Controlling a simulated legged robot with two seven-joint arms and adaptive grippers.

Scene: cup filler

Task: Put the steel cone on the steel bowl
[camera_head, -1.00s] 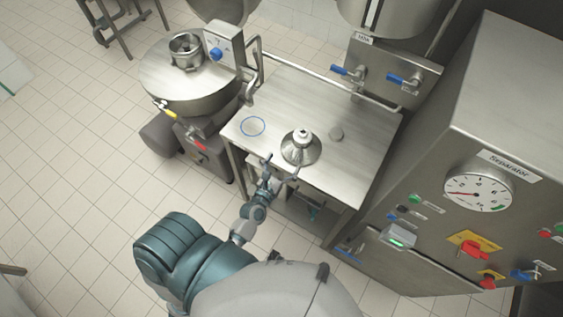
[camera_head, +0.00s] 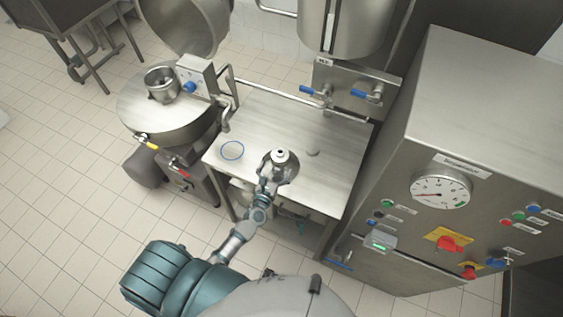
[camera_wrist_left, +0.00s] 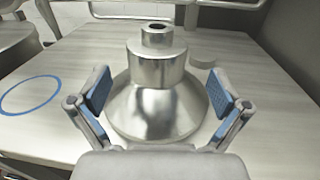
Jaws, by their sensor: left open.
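The steel cone (camera_head: 281,157) stands upright on the steel table, with a wide flared base and a narrower stepped neck. It also shows large in the left wrist view (camera_wrist_left: 152,110). My left gripper (camera_head: 272,174) is at the cone's near side. In the wrist view its open fingers (camera_wrist_left: 160,90) stand on either side of the cone, with gaps still visible. A steel bowl shape (camera_head: 162,84) with an open top sits on the round machine at the left; I take this as the steel bowl. My right gripper is not in view.
The steel table (camera_head: 328,178) has a blue ring mark (camera_head: 232,150) left of the cone and a small round disc (camera_head: 313,152) right of it. A rail runs along the back. Blue-handled taps (camera_head: 366,95) hang behind, and the separator cabinet (camera_head: 440,130) stands at right.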

